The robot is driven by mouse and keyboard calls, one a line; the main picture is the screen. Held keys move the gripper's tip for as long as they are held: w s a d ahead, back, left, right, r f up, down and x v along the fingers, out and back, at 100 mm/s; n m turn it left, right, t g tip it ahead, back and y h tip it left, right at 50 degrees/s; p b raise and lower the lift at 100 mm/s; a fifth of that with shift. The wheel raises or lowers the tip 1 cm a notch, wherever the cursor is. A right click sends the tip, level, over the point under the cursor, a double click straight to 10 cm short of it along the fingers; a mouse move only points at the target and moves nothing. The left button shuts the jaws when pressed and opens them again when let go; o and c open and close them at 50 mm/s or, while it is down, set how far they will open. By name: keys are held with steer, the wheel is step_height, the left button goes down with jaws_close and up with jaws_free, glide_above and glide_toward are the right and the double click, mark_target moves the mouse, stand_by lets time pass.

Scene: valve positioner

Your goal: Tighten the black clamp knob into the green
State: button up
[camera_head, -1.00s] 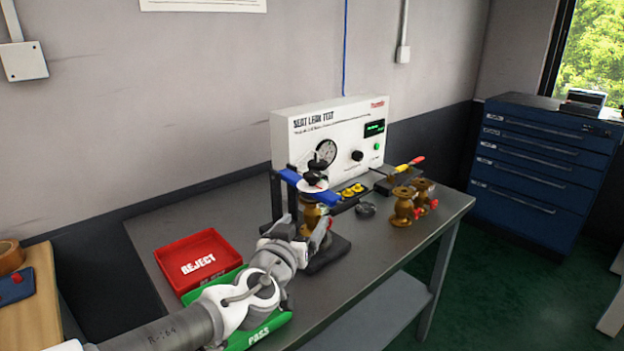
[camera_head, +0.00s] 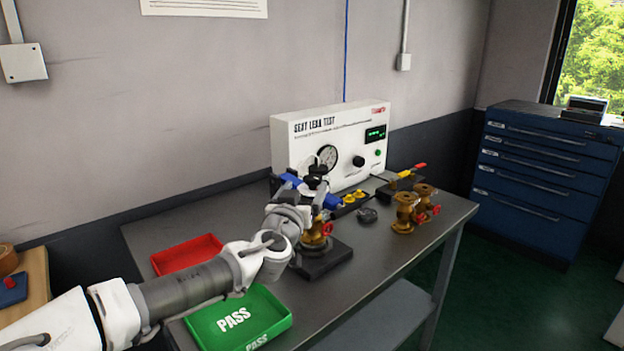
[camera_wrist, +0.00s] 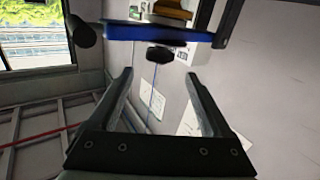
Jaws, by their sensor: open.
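The black clamp knob (camera_wrist: 160,54) shows in the wrist view beside the blue clamp bar (camera_wrist: 158,34), just beyond the fingertips and about midway between them. My gripper (camera_wrist: 158,75) is open, with nothing between its fingers. In the head view the blue bar (camera_head: 331,199) crosses the clamp fixture above a brass valve (camera_head: 318,232) on a black base (camera_head: 326,260). Dark parts stand at the top of the fixture there, but my wrist hides much of it, and my fingers are hard to make out. I cannot make out a green zone on the clamp.
The seat leak test panel (camera_head: 300,140) stands behind the clamp, with a gauge and a separate black knob. Brass valves (camera_head: 404,212) stand on the bench to the right. The red tray (camera_head: 178,258) and green PASS tray (camera_head: 282,322) lie to the left.

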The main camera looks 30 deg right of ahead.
mark_target(311, 176)
steer(key=b+x, duration=0.1)
steer(key=x, duration=0.7)
steer(key=shift+a, duration=0.1)
jaws_close()
